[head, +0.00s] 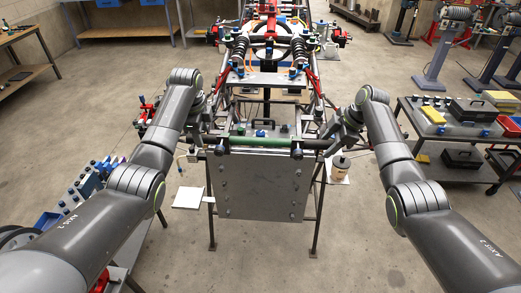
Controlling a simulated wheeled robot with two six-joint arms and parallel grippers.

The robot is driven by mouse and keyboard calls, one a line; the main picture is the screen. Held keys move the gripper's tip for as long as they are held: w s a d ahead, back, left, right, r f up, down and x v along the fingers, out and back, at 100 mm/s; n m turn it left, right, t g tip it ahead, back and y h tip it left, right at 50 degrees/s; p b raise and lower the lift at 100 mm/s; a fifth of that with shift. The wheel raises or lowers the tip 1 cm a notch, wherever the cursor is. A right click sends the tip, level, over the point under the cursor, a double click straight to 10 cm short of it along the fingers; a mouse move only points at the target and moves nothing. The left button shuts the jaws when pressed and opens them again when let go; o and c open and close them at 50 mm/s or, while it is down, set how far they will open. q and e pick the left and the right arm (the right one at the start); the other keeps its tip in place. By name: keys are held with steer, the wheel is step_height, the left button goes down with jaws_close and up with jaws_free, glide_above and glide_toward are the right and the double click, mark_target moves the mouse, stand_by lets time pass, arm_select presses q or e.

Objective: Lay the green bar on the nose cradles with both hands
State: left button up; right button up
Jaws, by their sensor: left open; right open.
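The green bar (262,142) lies level across the near end of the tube chassis, just above a grey plate. Dark supports at its two ends look like the nose cradles (297,150); the bar appears to rest on or directly over them, and contact is too small to tell. My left gripper (208,143) is open beside the bar's left end. My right gripper (332,142) is open beside the bar's right end. The fingertips are small and partly merged with the chassis tubes behind.
The grey plate (258,186) hangs below the bar on the chassis stand. The tube chassis (268,80) extends away behind. A small pot (341,167) stands near the bar's right end.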

arm_select(q)
step_height(320, 180, up, 10)
steer(key=s, duration=0.1)
steer(key=shift+s+f, duration=0.2)
steer(key=shift+s, duration=0.2)
arm_select(e)
steer(key=v, duration=1.2)
